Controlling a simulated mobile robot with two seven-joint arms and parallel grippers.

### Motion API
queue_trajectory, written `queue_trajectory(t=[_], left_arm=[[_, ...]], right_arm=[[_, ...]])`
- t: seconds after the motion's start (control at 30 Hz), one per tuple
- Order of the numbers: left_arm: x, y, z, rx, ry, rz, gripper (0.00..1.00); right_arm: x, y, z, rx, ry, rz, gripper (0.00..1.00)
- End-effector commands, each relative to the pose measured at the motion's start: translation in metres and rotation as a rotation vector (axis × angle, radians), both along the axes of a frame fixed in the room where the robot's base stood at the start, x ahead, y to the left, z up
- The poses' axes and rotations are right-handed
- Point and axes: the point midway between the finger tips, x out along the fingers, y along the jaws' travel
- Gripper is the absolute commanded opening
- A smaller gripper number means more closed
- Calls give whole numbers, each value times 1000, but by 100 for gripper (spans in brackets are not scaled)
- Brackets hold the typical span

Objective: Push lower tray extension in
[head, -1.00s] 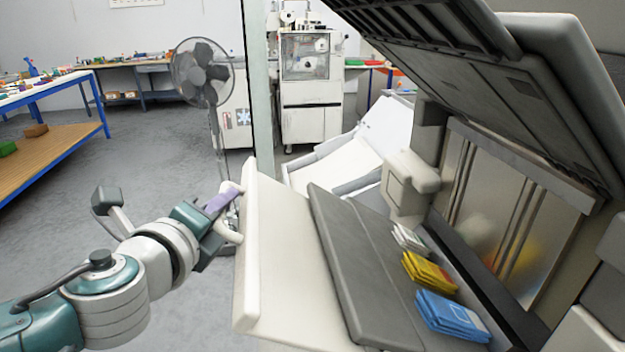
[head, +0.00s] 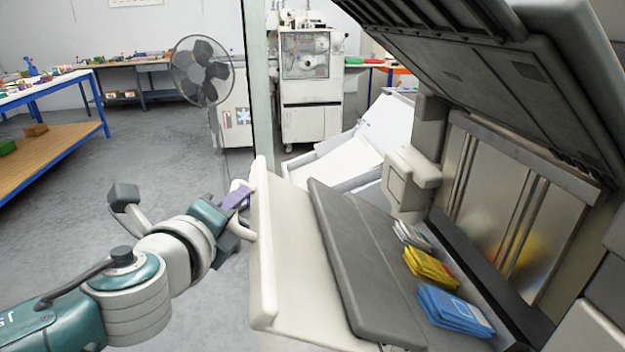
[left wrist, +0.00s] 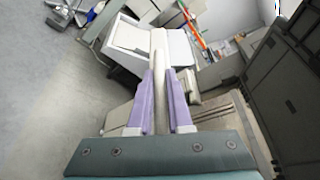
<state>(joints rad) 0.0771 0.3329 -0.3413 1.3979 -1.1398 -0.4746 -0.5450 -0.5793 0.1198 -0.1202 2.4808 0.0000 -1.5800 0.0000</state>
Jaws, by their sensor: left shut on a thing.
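The lower tray extension (head: 300,262) is an off-white panel with a raised lip along its left end. It lies at the left of the grey tray (head: 352,255), which overlaps its right side. My left gripper (head: 247,208) is at the outer lip, towards its far end, shut on it. In the left wrist view the purple fingers of the left gripper (left wrist: 160,88) stand on both sides of the pale lip (left wrist: 159,48). My right gripper is not in view.
White, yellow (head: 430,268) and blue (head: 455,312) packets lie on the machine's dark tray, right of the grey tray. A raised grey cover (head: 520,80) hangs above. A fan (head: 203,72) stands behind. Clear floor (head: 120,165) lies to the left.

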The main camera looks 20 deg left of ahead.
Motion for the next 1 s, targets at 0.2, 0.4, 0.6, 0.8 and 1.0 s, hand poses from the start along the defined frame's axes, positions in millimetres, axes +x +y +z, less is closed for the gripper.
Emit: queue_trajectory(t=[0.2,0.4,0.6,0.8,1.0], left_arm=[[27,-44,-51,-6,0,-1,0],[43,-70,-68,-4,1,0,0],[47,-78,-69,0,4,-2,0],[46,-78,-70,-2,7,-5,0],[46,-78,-70,-1,7,-4,35]], right_arm=[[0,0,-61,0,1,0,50],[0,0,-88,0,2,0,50],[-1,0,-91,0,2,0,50],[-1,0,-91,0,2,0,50],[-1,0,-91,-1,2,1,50]])
